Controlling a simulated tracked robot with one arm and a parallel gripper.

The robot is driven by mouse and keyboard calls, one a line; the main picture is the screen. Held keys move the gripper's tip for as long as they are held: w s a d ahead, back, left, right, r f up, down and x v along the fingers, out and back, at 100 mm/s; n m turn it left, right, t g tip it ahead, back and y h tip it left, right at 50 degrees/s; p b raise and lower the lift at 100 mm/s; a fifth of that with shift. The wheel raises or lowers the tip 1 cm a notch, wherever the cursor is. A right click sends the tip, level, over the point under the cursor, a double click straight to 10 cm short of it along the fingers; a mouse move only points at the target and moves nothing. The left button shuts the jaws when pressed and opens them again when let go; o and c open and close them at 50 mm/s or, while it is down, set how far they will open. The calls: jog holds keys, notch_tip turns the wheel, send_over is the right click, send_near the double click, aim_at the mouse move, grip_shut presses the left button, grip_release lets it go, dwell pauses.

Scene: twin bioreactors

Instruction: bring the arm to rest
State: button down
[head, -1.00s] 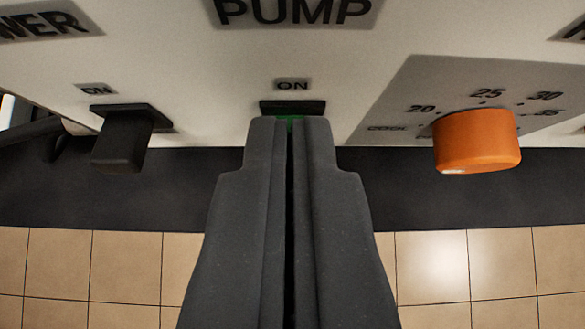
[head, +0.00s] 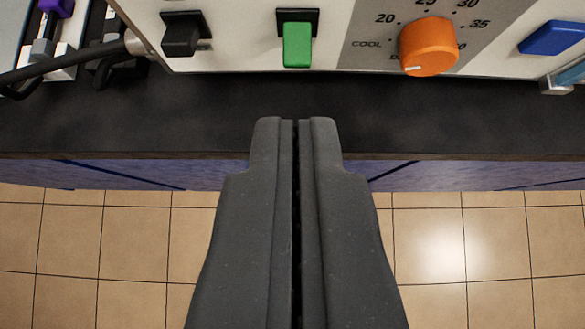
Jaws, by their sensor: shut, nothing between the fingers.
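My gripper (head: 296,122) is shut and empty, with its two dark grey fingers side by side in the middle of the head view. Its tips point at the panel and show over the dark bench top (head: 160,115), below the green rocker switch (head: 297,45) in the picture. The tips look clear of the switch and the panel.
The white panel (head: 230,20) carries a black switch (head: 183,36) on the left, an orange dial (head: 428,46) and a blue part (head: 553,38) on the right. Black cables (head: 70,62) lie at the left. Tiled floor (head: 100,240) below is clear.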

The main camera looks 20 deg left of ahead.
jog(key=shift+s+d+r, duration=0.3)
jog(key=shift+s+r, duration=0.05)
jog(key=shift+s, duration=0.25)
jog(key=s+d+r+m+t+h, duration=0.1)
jog(key=s+r, duration=0.4)
jog(key=r, duration=0.7)
jog(key=s+d+r+m+t+h, duration=0.1)
jog(key=s+d+r+t, duration=0.2)
jog(key=r, duration=1)
jog(key=s+d+r+m+t+h, duration=0.1)
jog(key=s+r+t, duration=0.1)
jog(key=s+r, duration=0.5)
notch_tip(320, 180, up, 6)
jog(key=shift+s+d+f+m, duration=0.1)
jog(key=shift+s+d+m, duration=0.25)
jog(key=shift+d+m, duration=0.05)
jog(key=shift+a, duration=0.1)
